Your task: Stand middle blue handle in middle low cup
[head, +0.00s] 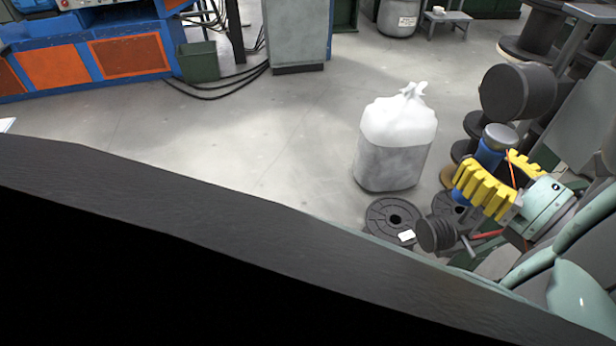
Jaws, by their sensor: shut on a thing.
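My gripper (488,172), with yellow ribbed fingers, is at the right of the head view. It is shut on a blue handle (486,154) with a round grey end on top. The handle leans slightly, and the near finger covers its middle. A bit of blue shows below that finger. I cannot make out any low cup in this view, and I cannot tell which of several handles this one is.
Dark spools (394,217) stand on the floor below and left of my gripper, with more behind it. A white-topped bag (395,140) stands to the left. A dark edge fills the lower left. Open floor lies at the middle left.

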